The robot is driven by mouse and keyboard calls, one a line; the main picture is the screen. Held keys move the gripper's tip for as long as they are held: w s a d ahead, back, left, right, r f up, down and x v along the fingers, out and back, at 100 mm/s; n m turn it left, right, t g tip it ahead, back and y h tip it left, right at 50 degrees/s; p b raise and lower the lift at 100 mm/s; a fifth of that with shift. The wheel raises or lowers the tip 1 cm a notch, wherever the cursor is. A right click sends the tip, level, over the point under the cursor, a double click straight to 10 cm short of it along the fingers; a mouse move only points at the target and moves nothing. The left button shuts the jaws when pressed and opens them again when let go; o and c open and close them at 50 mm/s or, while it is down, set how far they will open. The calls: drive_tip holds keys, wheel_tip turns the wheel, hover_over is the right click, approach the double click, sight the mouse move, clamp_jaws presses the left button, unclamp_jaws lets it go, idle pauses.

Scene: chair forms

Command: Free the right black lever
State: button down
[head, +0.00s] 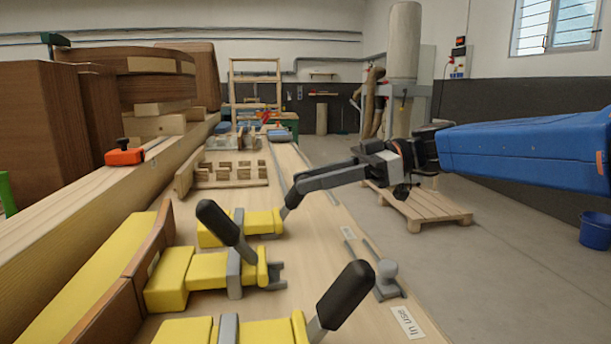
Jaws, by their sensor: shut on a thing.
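Several yellow clamps lie side by side on the wooden bench, each with a black lever. The far clamp (240,226) has its lever (289,206) leaning up to the right. My gripper (296,186) comes in from the right and is shut on the top of this far lever, which its fingers partly hide. The middle clamp (207,270) has a thick black lever (225,232) tilted up to the left. The nearest clamp (265,331), cut off by the lower edge, has a lever (344,297) tilted up to the right.
Brown curved wood (150,240) lies against the clamps' left ends. A grey metal fitting (387,277) and an "In use" label (407,322) are at the bench's right edge. A slotted wooden rack (226,172) stands beyond. A pallet (425,205) and blue bucket (595,230) are on the floor.

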drive_tip(key=shift+d+f, duration=0.15)
drive_tip(key=shift+f, duration=0.25)
drive_tip(key=c, duration=1.4)
unclamp_jaws()
drive_tip(key=shift+r, duration=0.1)
drive_tip(key=shift+d, duration=0.1)
drive_tip(key=shift+w+d+r, duration=0.1)
drive_tip(key=shift+w+d, duration=0.05)
drive_tip(key=v, duration=1.7)
